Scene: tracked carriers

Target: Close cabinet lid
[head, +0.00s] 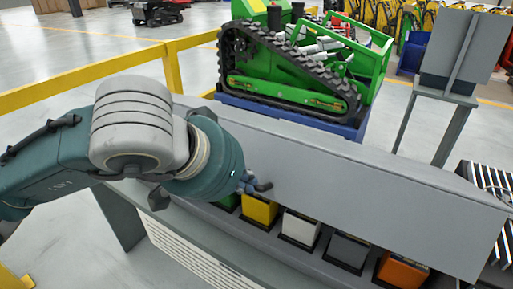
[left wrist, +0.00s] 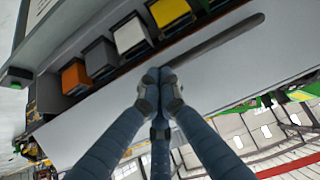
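The cabinet lid (head: 360,190) is a long grey panel, raised and slanting above the row of bins in the head view. In the left wrist view the lid (left wrist: 225,80) is the pale surface behind my fingers. A dark grey bar (left wrist: 215,40) runs along near its edge. My left gripper (head: 257,185) is at the lid's lower edge, left of its middle. In the left wrist view its blue fingers (left wrist: 158,82) come together at the tips, beside the bar's end. I cannot tell whether they touch the bar. My right gripper is in neither view.
Under the lid stand yellow (head: 260,210), white (head: 300,228), grey (head: 346,250) and orange (head: 402,270) bins, with a green one partly hidden. A green tracked carrier (head: 290,80) stands behind the cabinet. A yellow railing (head: 70,85) runs at the left, and a grey stand (head: 445,95) is at the right.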

